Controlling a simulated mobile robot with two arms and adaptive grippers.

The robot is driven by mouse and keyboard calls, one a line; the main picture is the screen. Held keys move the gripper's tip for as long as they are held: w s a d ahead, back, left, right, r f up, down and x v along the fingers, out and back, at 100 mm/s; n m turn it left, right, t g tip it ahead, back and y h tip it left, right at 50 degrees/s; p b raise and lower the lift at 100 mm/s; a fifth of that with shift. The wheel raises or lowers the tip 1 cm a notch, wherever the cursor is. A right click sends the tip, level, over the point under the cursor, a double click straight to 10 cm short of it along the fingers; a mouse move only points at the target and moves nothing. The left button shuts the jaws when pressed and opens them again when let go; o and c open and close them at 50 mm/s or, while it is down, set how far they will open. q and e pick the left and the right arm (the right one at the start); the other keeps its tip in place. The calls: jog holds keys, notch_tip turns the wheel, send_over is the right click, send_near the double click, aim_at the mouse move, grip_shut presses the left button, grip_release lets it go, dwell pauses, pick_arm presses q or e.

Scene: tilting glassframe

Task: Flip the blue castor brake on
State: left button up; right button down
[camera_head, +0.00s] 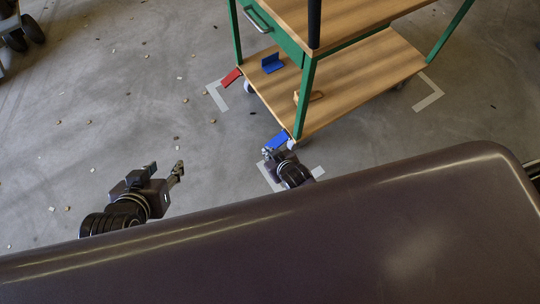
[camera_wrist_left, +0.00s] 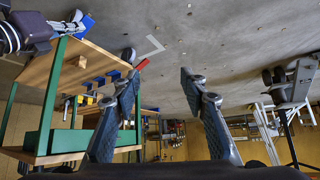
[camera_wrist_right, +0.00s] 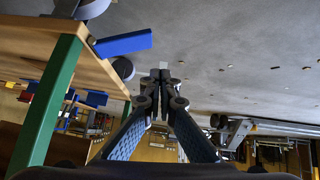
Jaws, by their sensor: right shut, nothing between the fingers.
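The blue castor brake (camera_head: 277,140) is a flat blue pedal at the near corner of the green-framed trolley, beside a pale castor wheel (camera_head: 291,144). In the right wrist view the blue pedal (camera_wrist_right: 124,43) sticks out from under the shelf corner, tilted. My right gripper (camera_head: 267,153) is just below the pedal in the head view; its fingers (camera_wrist_right: 161,75) are shut and empty. Whether it touches the pedal I cannot tell. My left gripper (camera_head: 166,169) is open and empty over bare floor, well left of the trolley. Its fingers (camera_wrist_left: 160,82) are wide apart.
A red castor brake (camera_head: 232,77) sits at the trolley's other left corner. The wooden lower shelf (camera_head: 350,75) carries a blue bracket (camera_head: 272,63) and a wooden item (camera_head: 315,96). A green trolley post (camera_head: 305,97) rises near the blue brake. Floor to the left has small scattered chips.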

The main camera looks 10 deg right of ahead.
pick_arm(q)
jog(key=s+a+f+g+p, duration=0.1)
jog(key=s+g, duration=0.1)
jog(key=s, duration=0.3)
jog(key=s+a+f+g+y+p, duration=0.1)
jog(key=s+a+f+g, duration=0.1)
jog(key=s, duration=0.3)
jog(key=shift+s+f+g, duration=0.25)
jog(key=shift+f+g, duration=0.05)
jog(key=shift+g, duration=0.2)
pick_arm(e)
jog(key=shift+a+v, duration=0.2)
jog(key=shift+v, duration=0.65)
jog(key=shift+a+v, duration=0.15)
jog(key=shift+v, duration=0.7)
jog(key=shift+a+v, duration=0.2)
jog(key=shift+v, duration=0.65)
pick_arm(q)
jog(key=shift+a, duration=0.1)
pick_arm(e)
jog(key=shift+s, duration=0.15)
